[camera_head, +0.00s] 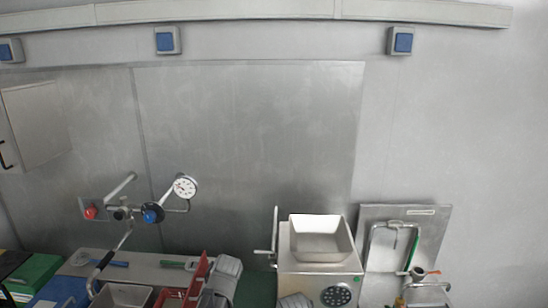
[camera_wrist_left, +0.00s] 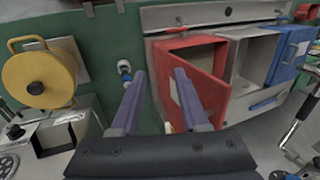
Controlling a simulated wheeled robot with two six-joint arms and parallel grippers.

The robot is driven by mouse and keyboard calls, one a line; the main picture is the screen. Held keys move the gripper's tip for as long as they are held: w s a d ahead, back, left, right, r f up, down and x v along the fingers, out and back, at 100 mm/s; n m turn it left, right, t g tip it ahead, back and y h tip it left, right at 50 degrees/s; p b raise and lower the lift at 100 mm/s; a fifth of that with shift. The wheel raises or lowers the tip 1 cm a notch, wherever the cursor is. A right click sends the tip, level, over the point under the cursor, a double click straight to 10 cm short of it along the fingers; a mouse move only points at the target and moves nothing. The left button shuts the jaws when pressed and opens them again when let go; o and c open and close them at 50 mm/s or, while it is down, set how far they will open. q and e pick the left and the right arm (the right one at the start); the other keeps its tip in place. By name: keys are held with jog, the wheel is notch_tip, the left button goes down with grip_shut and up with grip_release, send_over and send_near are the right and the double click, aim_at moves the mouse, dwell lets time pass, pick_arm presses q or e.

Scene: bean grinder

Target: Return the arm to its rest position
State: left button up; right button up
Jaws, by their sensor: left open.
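My left gripper (camera_wrist_left: 160,74) shows in the left wrist view, with its two purple-grey fingers spread apart and nothing between them. Its fingertips point toward a green panel and the left edge of a red open-fronted box; I cannot tell the exact gap. In the head view I cannot make out the left gripper's fingers. The grinder (camera_head: 291,262), a metal box with a square white-grey hopper (camera_head: 320,252) on top, stands at the bottom centre of the head view, with a crank handle at its left. My right gripper is not seen in either view.
A yellow reel (camera_wrist_left: 38,80) is at the left. In the head view, pipes with a gauge (camera_head: 185,187) rise at the left; a metal board (camera_head: 435,225) stands right of the grinder.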

pick_arm(q)
jog(key=s+d+f+h, duration=0.1)
jog(key=s+d+h, duration=0.15)
jog(key=s, duration=0.45)
jog(key=s+d+f+m+b, duration=0.1)
jog(key=s+d+f+b, duration=0.1)
jog(key=d+f+b, duration=0.3)
jog(key=s+d+f+m+b, duration=0.2)
jog(key=d+f+b, duration=0.3)
jog(key=f+b, duration=0.8)
jog(key=shift+s+d, duration=0.25)
jog(key=shift+s, duration=0.35)
